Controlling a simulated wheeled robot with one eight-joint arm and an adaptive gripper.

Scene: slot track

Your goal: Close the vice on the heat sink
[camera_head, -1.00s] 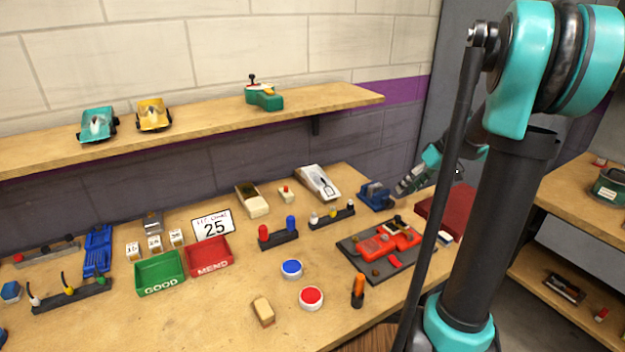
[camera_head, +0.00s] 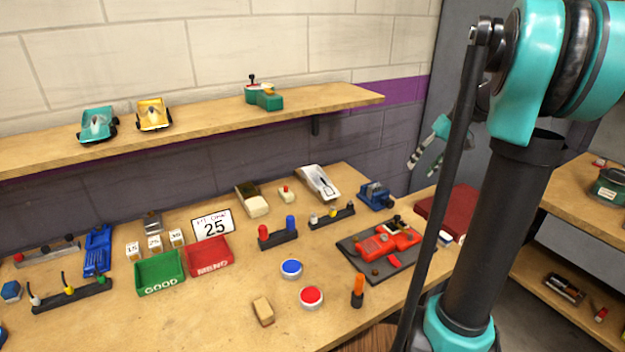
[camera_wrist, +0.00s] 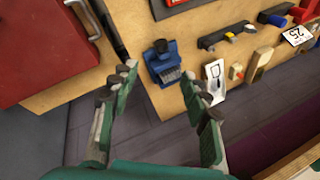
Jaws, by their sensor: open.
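The blue vice (camera_head: 376,195) stands at the back right of the workbench. In the wrist view the vice (camera_wrist: 160,48) has a dark round knob on one end. A grey ribbed piece, seemingly the heat sink (camera_wrist: 170,76), sits at its other end; I cannot tell whether the jaws touch it. My gripper (camera_head: 426,158) is open and empty, raised above and to the right of the vice. In the wrist view my gripper's (camera_wrist: 160,82) fingers are spread, with the vice seen beyond and between them.
A dark red box (camera_head: 452,208) lies right of the vice and a white car body (camera_head: 318,183) left of it. A grey mat (camera_head: 352,262) with a red car is in front. The wall shelf (camera_head: 330,97) overhangs the back.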

